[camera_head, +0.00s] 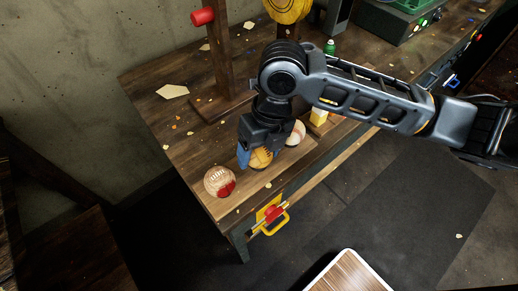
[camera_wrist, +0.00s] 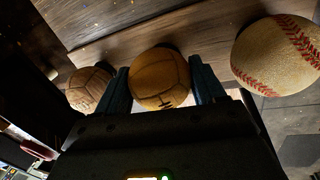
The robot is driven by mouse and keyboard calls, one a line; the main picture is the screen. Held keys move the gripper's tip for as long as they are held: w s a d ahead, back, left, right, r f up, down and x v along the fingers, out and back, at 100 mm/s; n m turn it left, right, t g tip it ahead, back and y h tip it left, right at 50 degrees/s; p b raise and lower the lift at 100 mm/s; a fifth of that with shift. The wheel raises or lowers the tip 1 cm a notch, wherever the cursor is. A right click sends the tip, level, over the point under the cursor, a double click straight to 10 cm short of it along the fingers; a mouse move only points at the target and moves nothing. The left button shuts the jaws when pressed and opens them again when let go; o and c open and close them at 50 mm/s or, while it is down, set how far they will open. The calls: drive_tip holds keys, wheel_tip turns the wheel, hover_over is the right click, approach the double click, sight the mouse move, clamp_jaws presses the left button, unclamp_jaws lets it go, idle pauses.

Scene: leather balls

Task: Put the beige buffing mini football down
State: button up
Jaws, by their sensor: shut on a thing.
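The beige mini football (camera_head: 261,158) is a tan, panelled ball with dark markings. My gripper (camera_head: 257,155) points down over the wooden table and is shut on it. In the wrist view the ball (camera_wrist: 160,80) sits between the two blue-grey fingers (camera_wrist: 160,88), one on each side. It is at or just above the table's front part; I cannot tell whether it touches the wood. My gripper hides part of it in the head view.
A pale brown ball with a red patch (camera_head: 219,181) lies to the left, near the table corner. A white baseball with red stitching (camera_wrist: 280,55) lies close on the right. A wooden post (camera_head: 222,50) stands behind. Bare wood (camera_head: 185,150) shows at the left.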

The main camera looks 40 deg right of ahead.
drive_tip(key=shift+f, duration=0.25)
drive_tip(key=o, duration=1.2)
drive_tip(key=shift+r, duration=0.1)
drive_tip(key=shift+r+p, duration=0.4)
drive_tip(key=shift+r, duration=0.05)
drive_tip(key=b+v, duration=0.1)
drive_tip(key=v, duration=1)
drive_tip(key=shift+r, duration=0.3)
